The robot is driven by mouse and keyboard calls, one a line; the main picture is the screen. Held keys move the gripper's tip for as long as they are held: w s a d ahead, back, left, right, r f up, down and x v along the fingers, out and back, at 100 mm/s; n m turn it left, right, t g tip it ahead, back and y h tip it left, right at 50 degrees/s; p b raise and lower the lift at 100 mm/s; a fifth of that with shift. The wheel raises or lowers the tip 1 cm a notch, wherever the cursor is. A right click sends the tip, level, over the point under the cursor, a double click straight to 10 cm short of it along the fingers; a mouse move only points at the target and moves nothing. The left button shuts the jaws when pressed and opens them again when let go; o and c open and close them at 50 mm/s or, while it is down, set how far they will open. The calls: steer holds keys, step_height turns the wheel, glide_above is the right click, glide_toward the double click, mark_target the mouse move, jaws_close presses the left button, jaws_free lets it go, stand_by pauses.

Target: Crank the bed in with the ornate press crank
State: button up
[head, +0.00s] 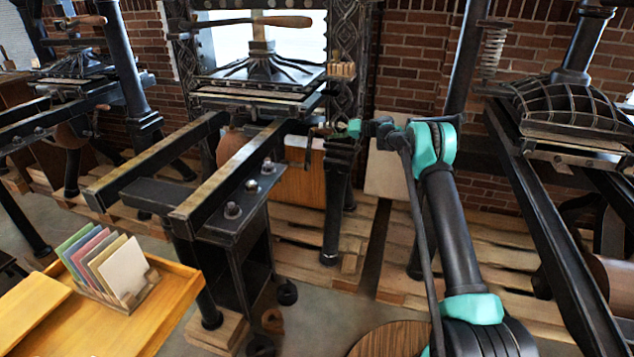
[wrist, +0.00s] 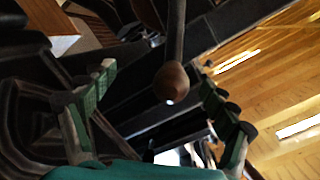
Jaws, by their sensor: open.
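The ornate press (head: 345,45), with patterned columns, stands at the back centre. Its rails (head: 215,175) run forward, and a flat dark plate (head: 265,104), which looks like the bed, sits at their far end under the platen. My gripper (head: 338,131) is at the right side of this press, small and partly hidden by my arm. In the wrist view, the crank's round wooden knob (wrist: 172,82) hangs on a dark rod between the fingers of my open gripper (wrist: 158,73). A gap shows on both sides of the knob; I cannot tell its depth relative to the fingertips.
Another press (head: 560,105) stands at the right, its long rail close to my arm. A third press (head: 75,65) is at the left. A wooden table (head: 175,300) with a rack of coloured cards (head: 115,265) is at the front left. Pallets (head: 300,240) lie under the presses.

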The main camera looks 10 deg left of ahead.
steer(key=v, duration=0.6)
steer(key=shift+d, duration=0.3)
steer(key=shift+r, duration=0.1)
steer(key=s+d+r+m+t+h, duration=0.15)
steer(key=s+d+h, duration=0.25)
steer(key=s+d, duration=0.65)
steer(key=s+d+r+m+h, duration=0.2)
steer(key=s+d+m+h, duration=0.3)
steer(key=s, duration=1)
steer(key=s+d+f+h, duration=0.2)
steer(key=s+d, duration=0.4)
steer(key=s, duration=0.5)
steer(key=s+d+f+m+t+h, duration=0.1)
steer(key=s+d+f, duration=0.4)
steer(key=s, duration=0.6)
steer(key=s+d+f+h, duration=0.3)
steer(key=s+d, duration=0.5)
steer(key=s, duration=0.4)
steer(key=shift+d+f+h, duration=0.3)
steer(key=shift+f+h, duration=0.1)
steer(key=shift+f, duration=0.15)
